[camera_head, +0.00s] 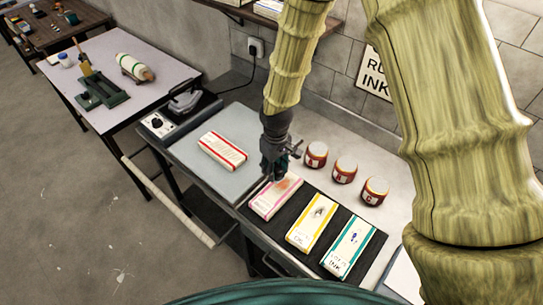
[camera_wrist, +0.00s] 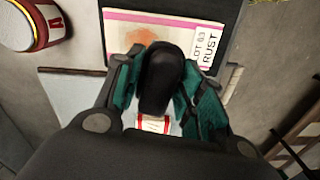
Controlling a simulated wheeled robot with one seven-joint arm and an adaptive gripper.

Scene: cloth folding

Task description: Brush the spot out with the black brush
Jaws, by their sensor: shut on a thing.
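My gripper (camera_head: 277,165) is shut on the black brush (camera_wrist: 162,70), whose rounded dark end fills the space between the fingers in the wrist view. In the head view the brush is hardly distinguishable from the dark fingers. The gripper is over the far end of the pink-bordered folded cloth (camera_head: 269,203). This cloth has an orange-brown spot (camera_head: 285,186) and, in the wrist view (camera_wrist: 120,23), a label reading RUST. The brush covers part of the cloth there. I cannot tell whether the brush touches it.
A yellow-bordered cloth (camera_head: 304,234) and a teal-bordered cloth (camera_head: 357,237), both marked with dark spots, lie beside it on the black mat (camera_head: 327,211). Three lettered jars (camera_head: 345,170) stand behind. A red-striped white cloth (camera_head: 222,150) lies on the grey plate (camera_head: 195,165) to the left.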

